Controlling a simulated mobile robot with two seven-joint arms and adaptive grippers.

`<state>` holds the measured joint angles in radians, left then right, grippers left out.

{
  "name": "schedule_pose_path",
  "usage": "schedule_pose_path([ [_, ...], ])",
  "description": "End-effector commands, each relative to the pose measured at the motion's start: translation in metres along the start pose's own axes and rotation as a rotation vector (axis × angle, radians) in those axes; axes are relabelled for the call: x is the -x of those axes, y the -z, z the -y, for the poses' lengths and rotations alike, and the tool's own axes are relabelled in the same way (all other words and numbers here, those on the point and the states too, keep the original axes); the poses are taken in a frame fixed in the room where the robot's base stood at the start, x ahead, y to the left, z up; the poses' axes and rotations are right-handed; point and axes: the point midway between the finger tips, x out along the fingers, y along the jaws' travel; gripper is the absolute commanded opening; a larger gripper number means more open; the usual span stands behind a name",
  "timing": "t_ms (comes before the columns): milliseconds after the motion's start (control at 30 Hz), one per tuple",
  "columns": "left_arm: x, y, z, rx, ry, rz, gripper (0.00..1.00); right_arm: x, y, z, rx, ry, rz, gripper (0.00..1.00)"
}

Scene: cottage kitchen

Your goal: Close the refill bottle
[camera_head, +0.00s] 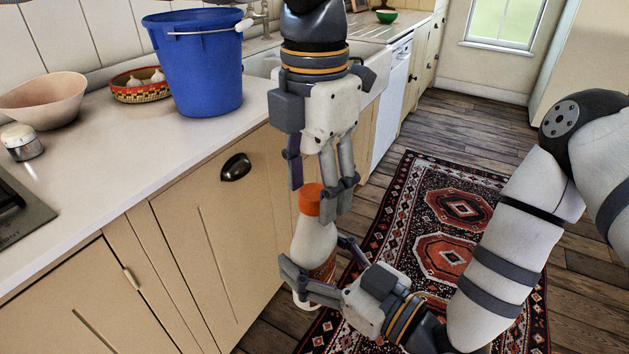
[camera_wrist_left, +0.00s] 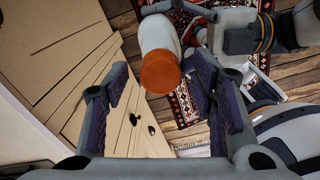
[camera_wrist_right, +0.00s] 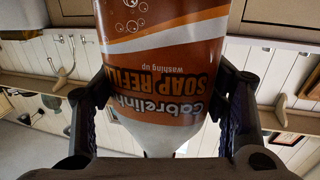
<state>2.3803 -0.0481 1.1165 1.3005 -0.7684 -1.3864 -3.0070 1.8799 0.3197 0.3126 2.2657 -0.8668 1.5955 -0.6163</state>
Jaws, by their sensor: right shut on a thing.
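The refill bottle (camera_head: 315,240) is white with an orange and brown label and is held about upright in front of the cabinets. Its soap refill label (camera_wrist_right: 165,70) fills much of the right wrist view. An orange cap (camera_head: 309,200) sits at its top; I cannot tell how tightly it is on. My right gripper (camera_head: 317,264) is shut around the bottle's lower body. My left gripper (camera_head: 317,203) points down from above and is open. In the left wrist view the cap (camera_wrist_left: 160,72) lies between its fingertips, with a gap on each side.
On the counter (camera_head: 120,170) stand a blue bucket (camera_head: 200,75), a patterned bowl with garlic (camera_head: 140,92), a pink bowl (camera_head: 45,102) and a small white-topped jar (camera_head: 22,143). Cabinet doors (camera_head: 215,230) are close behind the bottle. A red rug (camera_head: 445,205) lies on the floor.

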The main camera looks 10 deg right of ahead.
Motion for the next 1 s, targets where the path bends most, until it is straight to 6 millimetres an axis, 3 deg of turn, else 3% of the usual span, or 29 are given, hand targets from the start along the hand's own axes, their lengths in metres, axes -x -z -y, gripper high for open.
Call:
schedule_pose_path([
  [133, 0.003, 0.000, 0.000, 0.000, 0.000, 0.002, 0.51, 0.000, 0.001, 0.000, 0.001, 0.000, -0.003, 0.00],
  [433, 0.042, 0.000, 0.001, 0.000, 0.001, 0.002, 0.51, 0.000, 0.001, 0.000, 0.001, 0.000, -0.004, 0.00],
  [767, 0.045, 0.000, 0.000, 0.005, 0.000, -0.001, 0.48, 0.000, 0.001, 0.000, 0.001, 0.000, -0.003, 0.00],
  [867, 0.046, 0.000, 0.000, 0.096, 0.000, -0.001, 0.48, 0.000, 0.001, 0.000, 0.001, 0.000, -0.004, 0.00],
  [1000, 0.049, 0.000, 0.000, 0.505, -0.002, -0.001, 0.48, 0.000, 0.001, 0.000, 0.001, 0.000, -0.003, 0.00],
])
